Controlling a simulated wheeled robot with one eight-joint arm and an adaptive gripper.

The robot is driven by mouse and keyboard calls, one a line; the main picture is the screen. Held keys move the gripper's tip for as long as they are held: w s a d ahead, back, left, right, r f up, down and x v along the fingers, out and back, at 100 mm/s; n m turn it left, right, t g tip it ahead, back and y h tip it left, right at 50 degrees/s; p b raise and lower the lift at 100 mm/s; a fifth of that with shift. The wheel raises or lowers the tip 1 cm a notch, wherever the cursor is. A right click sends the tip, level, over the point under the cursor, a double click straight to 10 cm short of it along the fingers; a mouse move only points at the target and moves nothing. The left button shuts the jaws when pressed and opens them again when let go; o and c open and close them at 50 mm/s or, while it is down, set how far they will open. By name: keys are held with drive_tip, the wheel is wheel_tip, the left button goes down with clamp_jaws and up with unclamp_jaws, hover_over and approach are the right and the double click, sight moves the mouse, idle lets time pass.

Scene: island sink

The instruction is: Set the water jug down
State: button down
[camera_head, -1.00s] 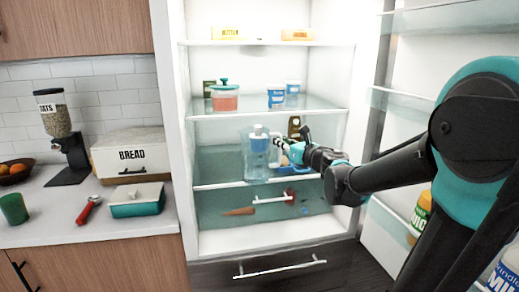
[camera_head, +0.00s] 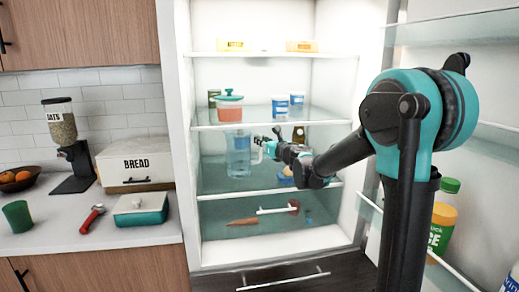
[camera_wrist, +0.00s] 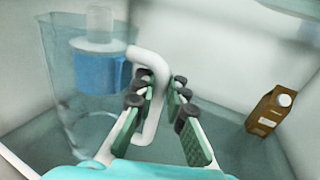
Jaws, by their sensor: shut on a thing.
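The water jug (camera_head: 238,157) is clear with a blue filter part and a white handle. It is upright inside the fridge, at the left of the middle glass shelf (camera_head: 215,193). I cannot tell whether its base touches the shelf. My gripper (camera_head: 262,146) reaches in from the right and is at the jug's handle side. In the wrist view, the jug (camera_wrist: 72,85) is at the left, and my gripper (camera_wrist: 160,105) has its fingers on both sides of the white handle (camera_wrist: 155,75), shut on it.
A brown carton (camera_wrist: 270,111) stands to the right on the same shelf. Above, a glass shelf holds a red-filled container (camera_head: 229,108) and blue-white tubs (camera_head: 280,108). Below lies a carrot (camera_head: 243,222). The open fridge door (camera_head: 465,100) is at the right.

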sight(261, 148)
drive_tip(key=shift+w+f, duration=0.1)
drive_tip(key=shift+f, duration=1.75)
drive_tip(key=c, duration=1.6)
unclamp_jaws()
drive_tip(key=shift+o, duration=0.2)
drive_tip(key=v, duration=1.2)
